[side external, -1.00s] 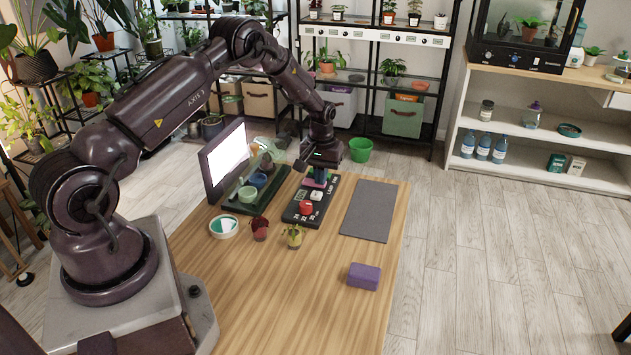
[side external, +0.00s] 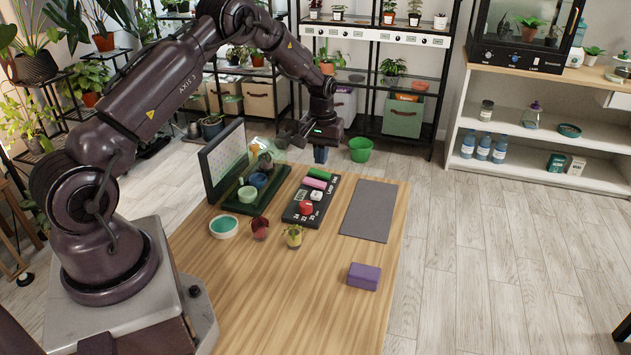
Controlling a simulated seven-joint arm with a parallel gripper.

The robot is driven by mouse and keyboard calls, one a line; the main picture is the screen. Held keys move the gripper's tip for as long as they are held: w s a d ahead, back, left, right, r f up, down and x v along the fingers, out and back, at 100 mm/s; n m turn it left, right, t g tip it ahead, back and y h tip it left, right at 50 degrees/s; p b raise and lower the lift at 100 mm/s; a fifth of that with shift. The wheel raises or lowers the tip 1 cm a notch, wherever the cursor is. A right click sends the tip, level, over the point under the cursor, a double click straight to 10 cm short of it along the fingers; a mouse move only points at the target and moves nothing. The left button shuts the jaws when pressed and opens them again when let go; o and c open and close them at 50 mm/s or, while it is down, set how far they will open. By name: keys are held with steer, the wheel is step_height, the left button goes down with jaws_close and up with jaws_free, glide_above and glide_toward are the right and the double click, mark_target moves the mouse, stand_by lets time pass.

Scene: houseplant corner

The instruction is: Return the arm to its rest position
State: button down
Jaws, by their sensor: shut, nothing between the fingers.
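My gripper (side external: 320,153) hangs in the air above the far edge of the wooden table (side external: 300,315), beyond the black control panel. Its fingers point down, are shut and hold nothing. The black control panel (side external: 293,215) lies below and nearer, with green, pink, white and red buttons on it. The green button (side external: 319,174) and the pink button (side external: 314,183) are both in plain view. My gripper is apart from the panel and touches nothing that I can see.
A screen (side external: 224,162) stands at the left behind a dark green tray (side external: 254,207) with pots. The table's front is clear.

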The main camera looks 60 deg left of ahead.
steer(key=shift+r, duration=0.45)
steer(key=s, duration=0.1)
steer(key=s+d+f, duration=0.1)
steer(key=shift+s+d+m+g, duration=0.15)
steer(key=shift+s+m+g, duration=0.2)
steer(key=shift+m+g, duration=0.05)
steer(key=s+d+r+m+t, duration=0.3)
steer(key=s+d+r+m, duration=0.1)
steer(key=s+d+r, duration=0.6)
steer(key=s+d+r+m+t, duration=0.3)
steer(key=s+d+r, duration=0.8)
steer(key=r, duration=0.5)
steer(key=shift+s+d+r+m, duration=0.15)
steer(key=shift+s+d+m, duration=0.15)
steer(key=shift+s+m, duration=0.55)
